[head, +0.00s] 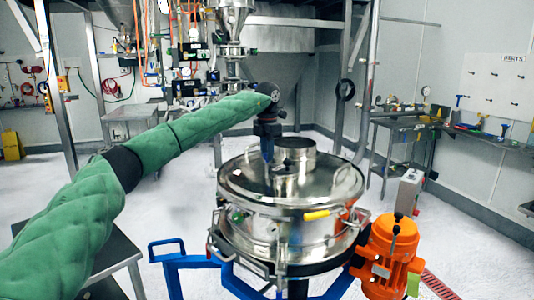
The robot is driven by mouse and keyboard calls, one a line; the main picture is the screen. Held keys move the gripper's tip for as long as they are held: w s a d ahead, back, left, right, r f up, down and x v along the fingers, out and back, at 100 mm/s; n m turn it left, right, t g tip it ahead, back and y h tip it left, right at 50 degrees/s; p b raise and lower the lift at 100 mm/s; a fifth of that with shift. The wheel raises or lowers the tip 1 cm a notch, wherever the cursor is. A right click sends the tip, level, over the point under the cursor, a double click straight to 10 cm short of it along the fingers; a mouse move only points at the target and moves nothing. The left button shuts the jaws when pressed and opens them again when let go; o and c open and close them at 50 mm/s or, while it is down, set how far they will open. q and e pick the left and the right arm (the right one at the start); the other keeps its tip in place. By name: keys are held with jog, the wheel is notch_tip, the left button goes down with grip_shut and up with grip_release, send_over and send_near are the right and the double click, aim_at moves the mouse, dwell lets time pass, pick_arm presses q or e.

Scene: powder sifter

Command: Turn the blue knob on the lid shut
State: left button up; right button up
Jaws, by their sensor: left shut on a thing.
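The sifter's round steel lid (238,180) is in the middle of the head view, with short open steel collars (297,158) on top. My left arm reaches in from the left, and my left gripper (267,154) points straight down at the lid, left of the tall collar. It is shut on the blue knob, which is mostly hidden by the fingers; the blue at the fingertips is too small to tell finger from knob. The knob's turn angle cannot be made out. My right gripper is not in view.
The sifter stands on a blue frame (190,262). An orange motor (391,245) is attached at its right, and a yellow handle (317,215) sits on its front rim. A steel side table (405,120) and a tool bench stand at the right. The white floor at left is mostly clear.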

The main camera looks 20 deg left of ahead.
pick_arm(q)
jog(key=shift+r+n, duration=0.1)
jog(key=shift+n, duration=0.3)
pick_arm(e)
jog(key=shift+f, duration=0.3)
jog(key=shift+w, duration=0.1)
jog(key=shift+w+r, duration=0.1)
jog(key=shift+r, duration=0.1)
pick_arm(q)
jog(key=o, duration=1)
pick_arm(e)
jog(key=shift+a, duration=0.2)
pick_arm(q)
jog(key=shift+w+r, duration=0.1)
jog(key=shift+r, duration=0.35)
notch_tip(320, 180, up, 6)
jog(key=shift+b, duration=0.9)
jog(key=shift+r, duration=0.4)
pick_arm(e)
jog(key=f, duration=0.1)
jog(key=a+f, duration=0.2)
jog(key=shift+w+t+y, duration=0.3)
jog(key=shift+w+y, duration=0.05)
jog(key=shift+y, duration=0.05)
